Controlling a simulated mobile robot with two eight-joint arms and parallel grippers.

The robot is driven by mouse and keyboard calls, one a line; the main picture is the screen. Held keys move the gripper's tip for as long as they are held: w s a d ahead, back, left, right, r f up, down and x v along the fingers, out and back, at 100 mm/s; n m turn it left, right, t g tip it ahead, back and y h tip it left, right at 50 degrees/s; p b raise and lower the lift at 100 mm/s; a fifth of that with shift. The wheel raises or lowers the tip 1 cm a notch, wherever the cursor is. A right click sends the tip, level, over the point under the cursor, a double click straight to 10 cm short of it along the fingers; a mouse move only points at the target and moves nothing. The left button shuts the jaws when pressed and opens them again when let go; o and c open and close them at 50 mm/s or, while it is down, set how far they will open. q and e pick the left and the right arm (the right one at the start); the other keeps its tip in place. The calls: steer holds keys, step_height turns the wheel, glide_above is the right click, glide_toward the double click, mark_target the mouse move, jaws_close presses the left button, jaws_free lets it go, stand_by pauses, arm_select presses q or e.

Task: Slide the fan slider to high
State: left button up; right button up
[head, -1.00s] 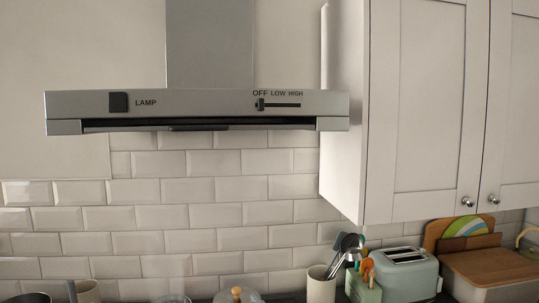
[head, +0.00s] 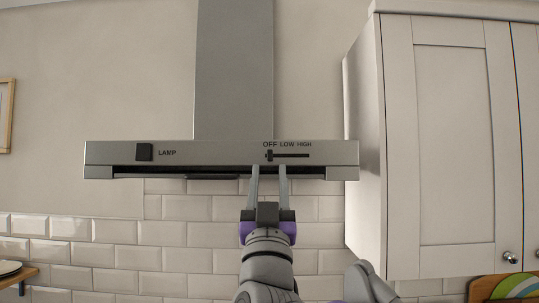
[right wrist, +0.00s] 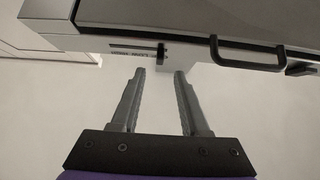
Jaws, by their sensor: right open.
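The fan slider's black knob (head: 269,155) stands at the left end of its slot, under the OFF label, on the front of the steel range hood (head: 215,152). LOW and HIGH are printed to the right. My right gripper (head: 269,170) is raised in front of the hood with its two fingers open and pointing up, the tips just below the knob, one to each side. In the right wrist view the knob (right wrist: 161,52) shows just beyond the gap between the open fingertips (right wrist: 160,72), with nothing between them. My left gripper is not in view.
A black lamp switch (head: 144,152) sits at the left of the hood front. A white wall cabinet (head: 450,150) stands close on the right. A dark handle-like bar (right wrist: 228,66) shows on the hood in the right wrist view. White tiles (head: 200,235) lie behind my arm.

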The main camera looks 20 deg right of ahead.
mark_target(270, 153)
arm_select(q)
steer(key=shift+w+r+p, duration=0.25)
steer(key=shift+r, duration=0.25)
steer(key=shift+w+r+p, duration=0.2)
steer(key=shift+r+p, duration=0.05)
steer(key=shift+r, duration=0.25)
arm_select(e)
steer(key=x, duration=0.5)
jaws_close()
steer(key=shift+s, duration=0.1)
stand_by(0.3)
